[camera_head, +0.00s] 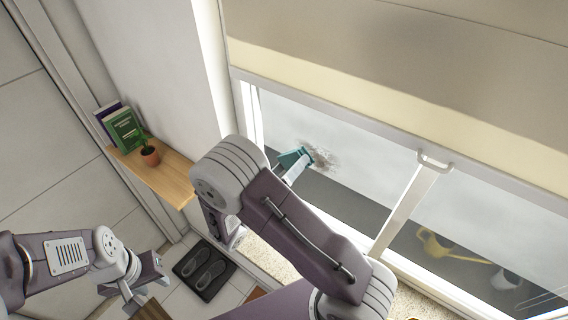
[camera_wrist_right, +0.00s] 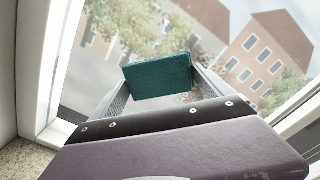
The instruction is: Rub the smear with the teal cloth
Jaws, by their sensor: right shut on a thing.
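The teal cloth (camera_head: 293,156) is a small folded pad in my right gripper (camera_head: 296,168), up at the window pane. In the right wrist view the cloth (camera_wrist_right: 158,76) sits between the two fingers of the right gripper (camera_wrist_right: 155,88), which is shut on it. The smear (camera_head: 324,159) is a grey-brown blotch on the glass, just right of the cloth and partly beside its edge. I cannot tell whether the cloth touches the glass. My left gripper (camera_head: 138,290) is low at the left, far from the window; its fingers are not clear.
A blind (camera_head: 400,60) hangs above. A wooden shelf (camera_head: 172,183) with books (camera_head: 122,127) and a potted plant (camera_head: 149,155) is at left.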

